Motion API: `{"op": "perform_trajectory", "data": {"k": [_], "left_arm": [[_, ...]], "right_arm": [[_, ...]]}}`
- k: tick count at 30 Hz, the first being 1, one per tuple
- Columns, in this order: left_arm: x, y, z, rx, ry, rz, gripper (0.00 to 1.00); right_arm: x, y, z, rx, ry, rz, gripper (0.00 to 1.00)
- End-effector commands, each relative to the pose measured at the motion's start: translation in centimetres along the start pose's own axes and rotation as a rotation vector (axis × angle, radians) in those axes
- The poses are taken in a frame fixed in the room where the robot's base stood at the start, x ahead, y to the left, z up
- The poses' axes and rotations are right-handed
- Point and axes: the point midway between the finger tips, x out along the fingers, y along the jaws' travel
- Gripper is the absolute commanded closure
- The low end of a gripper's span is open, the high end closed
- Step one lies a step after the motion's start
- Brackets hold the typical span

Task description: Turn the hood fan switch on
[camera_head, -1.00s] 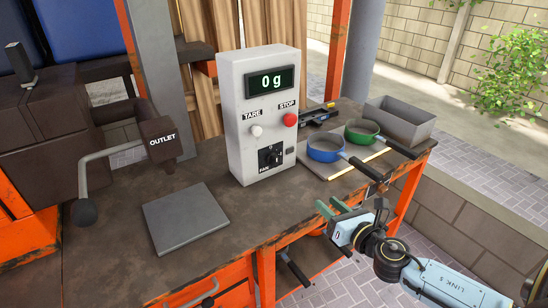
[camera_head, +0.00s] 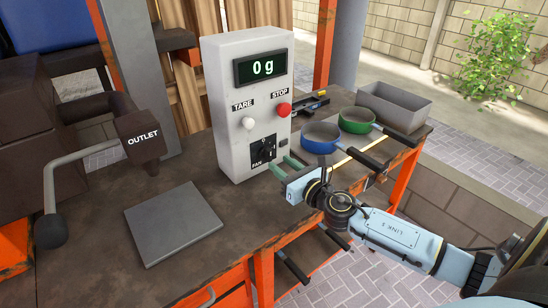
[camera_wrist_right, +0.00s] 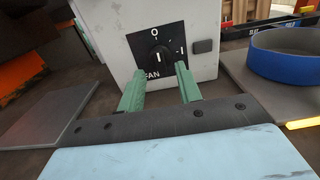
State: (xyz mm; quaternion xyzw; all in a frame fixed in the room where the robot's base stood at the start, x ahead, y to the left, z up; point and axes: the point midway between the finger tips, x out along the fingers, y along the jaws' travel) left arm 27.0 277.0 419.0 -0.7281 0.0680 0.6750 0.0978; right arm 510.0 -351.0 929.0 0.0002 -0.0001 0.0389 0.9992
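The fan switch (camera_head: 264,149) is a black rotary knob on a black plate marked FAN, low on the front of the white control box (camera_head: 225,120). In the right wrist view the knob (camera_wrist_right: 159,58) shows marks O above and I to its right; its white pointer line looks upright, toward O. My right gripper (camera_head: 279,168) is just in front of the plate. In the right wrist view its two green fingers (camera_wrist_right: 158,82) are apart with nothing between them, one below left and one below right of the knob. Contact cannot be told. My left gripper is not in view.
The box carries a white TARE button (camera_head: 248,123), a red STOP button (camera_head: 284,110) and a display reading 0 g. Blue (camera_head: 320,138) and green (camera_head: 357,120) pans stand to the right. A grey plate (camera_head: 172,222) and the outlet (camera_head: 142,140) are left.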

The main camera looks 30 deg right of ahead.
Motion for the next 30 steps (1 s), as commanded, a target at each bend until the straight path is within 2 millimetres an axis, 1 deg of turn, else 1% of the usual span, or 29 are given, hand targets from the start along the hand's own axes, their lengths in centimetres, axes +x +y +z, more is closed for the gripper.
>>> {"op": "perform_trajectory", "data": {"k": [1, 3, 9, 13, 21, 23, 29, 30], "left_arm": [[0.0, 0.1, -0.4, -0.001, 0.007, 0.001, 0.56], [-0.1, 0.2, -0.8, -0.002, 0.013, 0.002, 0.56], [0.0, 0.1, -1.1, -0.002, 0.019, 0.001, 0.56], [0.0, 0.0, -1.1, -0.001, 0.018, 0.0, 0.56], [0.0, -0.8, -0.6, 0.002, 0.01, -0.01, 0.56], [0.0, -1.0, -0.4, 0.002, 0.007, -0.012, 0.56], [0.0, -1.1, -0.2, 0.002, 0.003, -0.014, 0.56], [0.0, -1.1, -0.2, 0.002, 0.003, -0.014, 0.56]], "right_arm": [[0.8, 0.0, 0.1, 0.001, -0.002, 0.0, 0.65], [1.8, 0.0, 0.1, 0.0, -0.002, 0.001, 0.65], [3.7, 0.0, 0.0, 0.001, 0.0, 0.0, 0.65], [4.1, 0.0, 0.0, 0.001, 0.0, 0.001, 0.65], [4.2, 0.0, 0.0, 0.001, 0.001, 0.001, 0.65], [4.2, 0.0, 0.0, 0.001, 0.001, 0.001, 0.72], [4.2, 0.0, 0.0, 0.001, 0.0, 0.001, 0.98], [4.2, 0.0, 0.0, 0.001, 0.001, 0.001, 1.0]]}}
